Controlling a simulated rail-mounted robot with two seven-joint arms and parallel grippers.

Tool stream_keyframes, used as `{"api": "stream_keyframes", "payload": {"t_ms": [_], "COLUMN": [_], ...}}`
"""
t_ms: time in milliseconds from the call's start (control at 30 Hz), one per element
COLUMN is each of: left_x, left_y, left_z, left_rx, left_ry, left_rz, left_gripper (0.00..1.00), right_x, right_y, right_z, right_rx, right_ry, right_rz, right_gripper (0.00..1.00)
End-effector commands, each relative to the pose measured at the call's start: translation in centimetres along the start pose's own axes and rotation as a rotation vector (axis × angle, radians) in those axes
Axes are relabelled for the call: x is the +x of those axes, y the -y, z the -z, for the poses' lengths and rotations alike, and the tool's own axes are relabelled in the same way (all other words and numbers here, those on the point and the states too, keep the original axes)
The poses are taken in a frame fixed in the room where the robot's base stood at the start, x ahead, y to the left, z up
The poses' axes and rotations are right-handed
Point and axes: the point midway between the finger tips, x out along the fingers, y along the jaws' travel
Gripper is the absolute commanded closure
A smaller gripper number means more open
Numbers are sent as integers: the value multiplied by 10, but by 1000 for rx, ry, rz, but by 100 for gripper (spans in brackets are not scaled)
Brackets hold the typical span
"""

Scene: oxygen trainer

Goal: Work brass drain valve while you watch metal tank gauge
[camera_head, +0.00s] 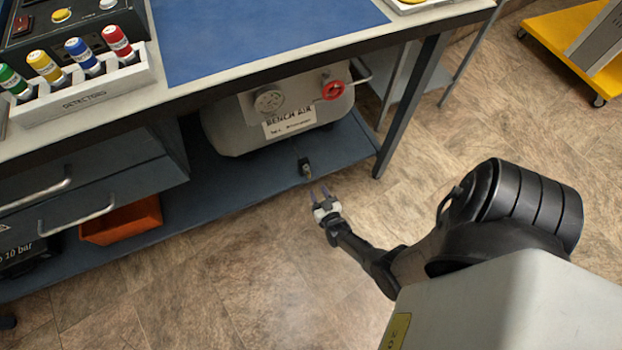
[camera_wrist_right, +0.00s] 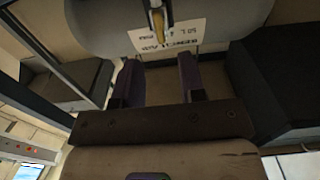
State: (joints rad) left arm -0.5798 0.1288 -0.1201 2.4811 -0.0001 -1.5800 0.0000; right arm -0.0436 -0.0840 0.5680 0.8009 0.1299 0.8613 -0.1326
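The metal tank (camera_head: 225,133) sits on the lower shelf under the bench, with a "BENCH AIR" label on its front. Its round gauge (camera_head: 269,101) faces me; the reading is too small to tell. A small brass drain valve (camera_head: 307,170) hangs at the tank's lower front. My right gripper (camera_head: 321,192) is open and empty, just in front of and below the valve, apart from it. In the right wrist view the brass valve (camera_wrist_right: 158,22) shows upside down beyond the open fingers (camera_wrist_right: 160,82). My left gripper is not in view.
A red knob (camera_head: 333,90) is on the tank's upper right. The table leg (camera_head: 412,105) stands right of the tank. Drawers (camera_head: 90,190) and an orange bin (camera_head: 122,221) are at left. The floor (camera_head: 230,270) in front is clear.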

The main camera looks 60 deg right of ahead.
Motion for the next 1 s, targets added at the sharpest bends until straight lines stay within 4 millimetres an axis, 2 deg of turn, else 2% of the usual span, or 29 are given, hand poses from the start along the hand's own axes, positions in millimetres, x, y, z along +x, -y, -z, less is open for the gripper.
{"api": "stream_keyframes", "payload": {"t_ms": [33, 200, 400, 600, 900, 1000], "left_x": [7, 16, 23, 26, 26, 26], "left_y": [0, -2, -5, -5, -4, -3], "left_z": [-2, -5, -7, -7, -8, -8], "left_rx": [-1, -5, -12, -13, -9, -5], "left_ry": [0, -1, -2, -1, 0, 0], "left_rz": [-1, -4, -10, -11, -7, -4], "left_gripper": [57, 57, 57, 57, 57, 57], "right_x": [11, 38, 59, 68, 69, 69], "right_y": [0, 0, 0, 0, 0, 0], "right_z": [-3, -3, -2, -1, 0, 0], "right_rx": [0, 0, -1, 0, 0, 0], "right_ry": [-3, -2, 0, 1, 1, 1], "right_rz": [0, 0, 0, 0, 0, 0], "right_gripper": [63, 63, 63, 63, 63, 70]}}
